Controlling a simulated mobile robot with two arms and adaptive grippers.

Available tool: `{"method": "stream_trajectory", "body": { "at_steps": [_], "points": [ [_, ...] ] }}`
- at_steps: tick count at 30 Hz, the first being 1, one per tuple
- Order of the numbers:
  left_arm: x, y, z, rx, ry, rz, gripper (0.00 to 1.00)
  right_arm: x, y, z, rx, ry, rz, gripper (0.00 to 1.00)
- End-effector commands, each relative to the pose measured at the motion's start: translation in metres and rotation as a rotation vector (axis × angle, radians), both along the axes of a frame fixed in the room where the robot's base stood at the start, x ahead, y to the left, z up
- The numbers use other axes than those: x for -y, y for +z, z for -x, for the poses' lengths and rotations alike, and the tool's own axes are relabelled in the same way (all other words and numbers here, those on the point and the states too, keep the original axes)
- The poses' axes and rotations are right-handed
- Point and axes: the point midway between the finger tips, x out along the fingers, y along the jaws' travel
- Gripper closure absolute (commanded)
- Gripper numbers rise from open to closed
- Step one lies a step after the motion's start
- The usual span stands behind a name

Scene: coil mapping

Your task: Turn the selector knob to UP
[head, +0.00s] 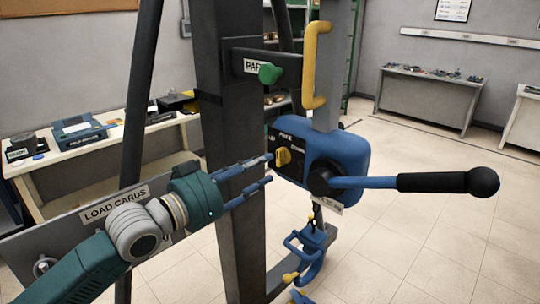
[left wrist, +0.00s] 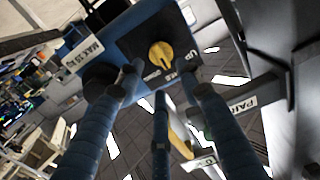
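The yellow selector knob (head: 284,157) sits on a dark plate on the left face of a blue hoist body (head: 350,152). Labels for UP, a middle position and DOWN surround it; which one it points at is not clear. In the left wrist view the knob (left wrist: 160,55) lies just ahead of the fingertips, with UP lettering to its right. My left gripper (head: 268,170) comes in from the left, its blue fingers spread and empty. In the left wrist view the gripper (left wrist: 158,82) shows three fingers apart, short of the knob. My right gripper is not seen.
A blue lever (head: 400,182) with a black grip sticks out right of the hoist. A dark post (head: 228,100) stands behind my gripper, with a green knob (head: 270,73) above. A yellow handle (head: 315,65) is overhead; a blue hook (head: 310,250) hangs below.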

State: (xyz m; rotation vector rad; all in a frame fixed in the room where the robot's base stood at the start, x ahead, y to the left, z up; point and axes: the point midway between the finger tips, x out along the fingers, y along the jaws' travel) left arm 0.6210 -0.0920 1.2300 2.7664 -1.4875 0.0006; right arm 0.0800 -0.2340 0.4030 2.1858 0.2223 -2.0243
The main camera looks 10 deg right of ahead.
Motion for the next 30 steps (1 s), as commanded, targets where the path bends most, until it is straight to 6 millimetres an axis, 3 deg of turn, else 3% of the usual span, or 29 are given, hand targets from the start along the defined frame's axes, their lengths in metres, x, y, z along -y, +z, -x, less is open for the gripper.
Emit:
{"method": "stream_trajectory", "body": {
  "at_steps": [3, 9, 20, 21, 26, 30],
  "points": [
    [0.020, 0.003, -0.013, -0.002, -0.001, 0.001, 0.64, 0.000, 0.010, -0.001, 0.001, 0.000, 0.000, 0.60],
    [0.039, 0.001, -0.027, -0.001, 0.001, 0.000, 0.64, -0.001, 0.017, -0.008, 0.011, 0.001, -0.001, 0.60],
    [0.045, -0.001, -0.030, 0.000, 0.001, 0.000, 0.64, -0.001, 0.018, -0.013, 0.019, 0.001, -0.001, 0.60],
    [0.045, -0.001, -0.030, 0.000, 0.001, 0.000, 0.66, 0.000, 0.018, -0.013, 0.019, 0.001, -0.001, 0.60],
    [0.045, -0.001, -0.030, 0.000, 0.001, 0.000, 0.97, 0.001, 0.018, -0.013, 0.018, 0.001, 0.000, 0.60],
    [0.045, -0.001, -0.030, 0.000, 0.001, 0.000, 1.00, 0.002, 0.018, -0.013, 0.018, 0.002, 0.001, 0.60]
  ]
}}
